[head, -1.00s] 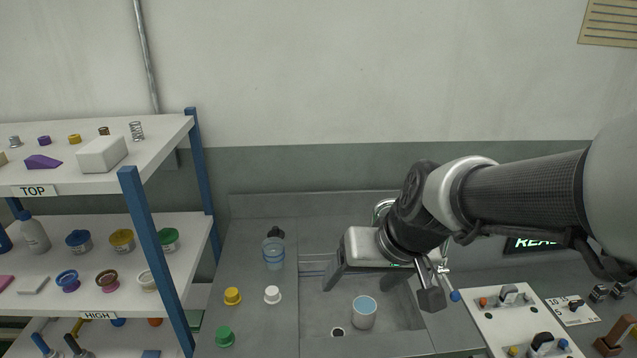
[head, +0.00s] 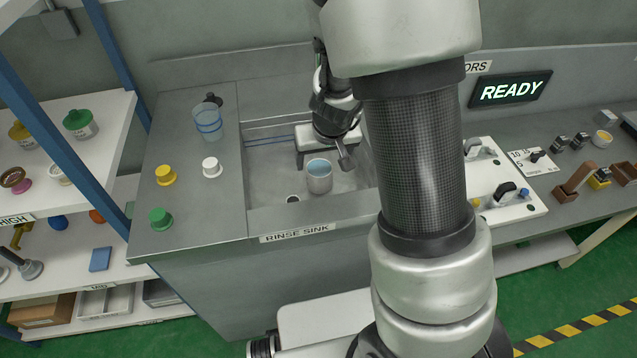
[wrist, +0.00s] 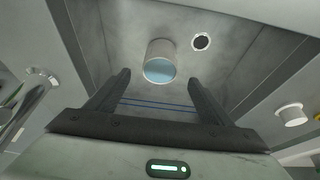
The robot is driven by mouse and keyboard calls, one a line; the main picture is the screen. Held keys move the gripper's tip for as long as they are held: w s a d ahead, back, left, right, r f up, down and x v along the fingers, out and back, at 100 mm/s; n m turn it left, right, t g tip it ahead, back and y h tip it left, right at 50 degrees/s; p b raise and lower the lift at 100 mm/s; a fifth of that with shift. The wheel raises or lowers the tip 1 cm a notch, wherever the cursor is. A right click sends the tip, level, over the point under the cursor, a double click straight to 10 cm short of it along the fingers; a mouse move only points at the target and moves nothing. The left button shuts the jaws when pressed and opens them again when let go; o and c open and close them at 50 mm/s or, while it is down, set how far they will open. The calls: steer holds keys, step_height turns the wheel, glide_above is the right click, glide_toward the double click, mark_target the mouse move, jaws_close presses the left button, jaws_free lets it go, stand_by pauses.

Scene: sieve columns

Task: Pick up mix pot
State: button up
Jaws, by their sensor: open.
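The mix pot appears to be the pale grey cup (head: 319,178) with a light blue inside, standing upright in the rinse sink. In the wrist view the cup (wrist: 159,62) shows just beyond the fingertips, roughly midway between them. My gripper (head: 324,160) is over the sink just behind and above the cup, its two fingers spread apart. In the wrist view my gripper (wrist: 160,82) is open with nothing between its fingers. I cannot tell the exact gap between the fingertips and the cup.
The rinse sink (head: 270,213) has walls around the cup and a dark drain hole (head: 292,198) beside it. A clear beaker (head: 208,123) and yellow, white and green knobs stand on the left counter. A white panel (head: 515,208) lies to the right; shelves (head: 110,110) stand at left.

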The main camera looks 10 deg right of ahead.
mark_target(319, 170)
steer(key=b+x, duration=0.3)
steer(key=x, duration=0.5)
steer(key=c, duration=1.3)
